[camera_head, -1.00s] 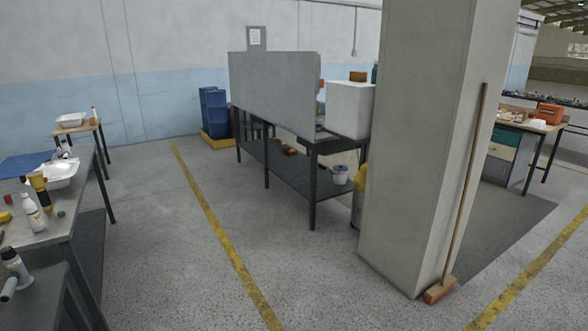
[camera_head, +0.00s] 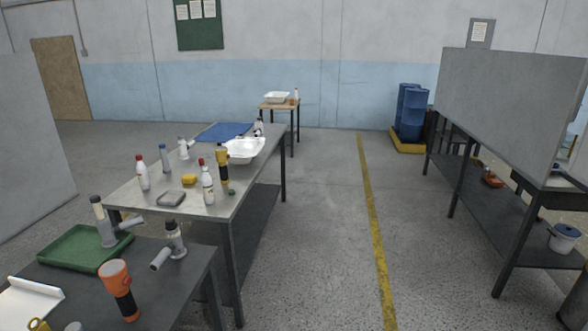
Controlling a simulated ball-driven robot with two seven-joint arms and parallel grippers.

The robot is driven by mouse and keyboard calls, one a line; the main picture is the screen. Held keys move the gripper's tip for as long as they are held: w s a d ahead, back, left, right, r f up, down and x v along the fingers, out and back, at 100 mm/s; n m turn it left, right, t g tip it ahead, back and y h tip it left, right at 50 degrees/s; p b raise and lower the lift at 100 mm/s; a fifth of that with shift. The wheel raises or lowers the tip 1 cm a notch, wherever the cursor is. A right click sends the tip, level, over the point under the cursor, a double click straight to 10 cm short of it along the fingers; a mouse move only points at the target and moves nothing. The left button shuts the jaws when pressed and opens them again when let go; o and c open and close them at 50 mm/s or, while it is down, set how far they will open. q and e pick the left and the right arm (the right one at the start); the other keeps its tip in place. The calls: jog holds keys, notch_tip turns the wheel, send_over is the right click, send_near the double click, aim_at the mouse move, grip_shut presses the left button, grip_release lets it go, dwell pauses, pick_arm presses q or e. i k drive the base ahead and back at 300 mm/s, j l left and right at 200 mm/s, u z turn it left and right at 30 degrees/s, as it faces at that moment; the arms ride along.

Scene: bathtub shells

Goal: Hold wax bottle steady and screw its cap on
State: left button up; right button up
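Several white bottles stand on the long metal worktable (camera_head: 190,207); I cannot tell which is the wax bottle. One white bottle (camera_head: 208,190) stands upright near the table's front edge, with a small red thing (camera_head: 201,162) at its top or just behind it. Another white bottle (camera_head: 143,178) with a red top stands at the left edge. A small green piece, perhaps a loose cap (camera_head: 232,192), lies right of the front bottle. Neither of my grippers is in view.
A dark table (camera_head: 180,290) with a green tray (camera_head: 85,247) and orange torch (camera_head: 115,275) stands nearer. Free floor (camera_head: 310,230) lies right.

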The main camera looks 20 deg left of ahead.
aim_at(208, 189)
jog(key=i+u, duration=0.25)
jog(key=i, duration=0.25)
jog(key=i+l+u, duration=0.1)
jog(key=i+u, duration=0.2)
jog(key=i, duration=0.2)
jog(key=i+l+u, duration=0.25)
jog(key=i, duration=0.25)
jog(key=i+l+u, duration=0.2)
jog(key=i+u, duration=0.25)
jog(key=i+l+u, duration=0.7)
jog(key=u, duration=0.2)
jog(key=i+l+u, duration=0.15)
jog(key=l+u, duration=0.3)
jog(key=l, duration=0.25)
